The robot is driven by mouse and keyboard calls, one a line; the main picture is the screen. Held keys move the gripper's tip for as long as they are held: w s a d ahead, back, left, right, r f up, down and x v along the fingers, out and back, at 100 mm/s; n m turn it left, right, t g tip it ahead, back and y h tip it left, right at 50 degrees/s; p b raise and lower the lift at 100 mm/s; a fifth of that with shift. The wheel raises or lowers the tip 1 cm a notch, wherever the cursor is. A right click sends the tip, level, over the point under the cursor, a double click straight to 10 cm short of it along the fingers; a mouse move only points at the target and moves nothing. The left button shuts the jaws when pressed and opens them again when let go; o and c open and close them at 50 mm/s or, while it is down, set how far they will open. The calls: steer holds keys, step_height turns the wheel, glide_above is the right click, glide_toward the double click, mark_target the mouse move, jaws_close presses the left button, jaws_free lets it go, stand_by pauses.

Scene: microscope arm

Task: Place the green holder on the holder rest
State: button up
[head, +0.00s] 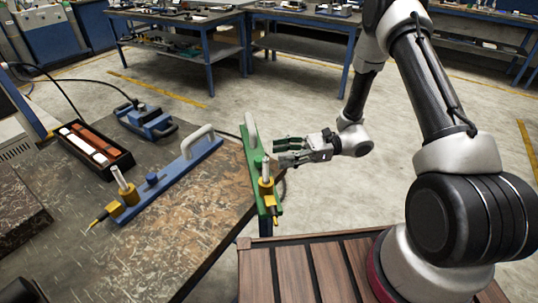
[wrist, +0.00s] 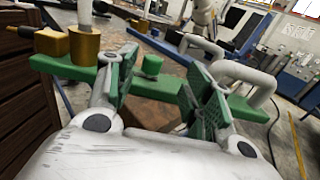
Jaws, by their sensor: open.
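The green holder (head: 253,160) is a long green bar with a pale handle (head: 250,128) at its far end and a brass-coloured cylinder (head: 267,190) at its near end. It lies along the table's right edge. My gripper (head: 278,152) is open at its right side. In the wrist view, my open gripper (wrist: 165,85) has its green-padded fingers apart, with the holder's green knob (wrist: 151,65) showing between them and the green bar (wrist: 75,68) running across. I cannot tell whether the fingers touch it. I cannot make out which thing is the holder rest.
A similar blue holder (head: 170,172) lies on the worn table (head: 180,235), left of the green one. A black box with red and white inserts (head: 95,147) and a blue device (head: 146,122) with a cable stand farther left. The table's front middle is bare.

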mark_target(259, 158)
steer(key=a, duration=0.2)
steer(key=s+a, duration=0.1)
steer(key=a, duration=0.4)
steer(key=shift+s+a+f, duration=0.15)
steer(key=shift+s+f, duration=0.15)
steer(key=shift+s, duration=0.1)
steer(key=shift+c, duration=0.3)
jaws_close()
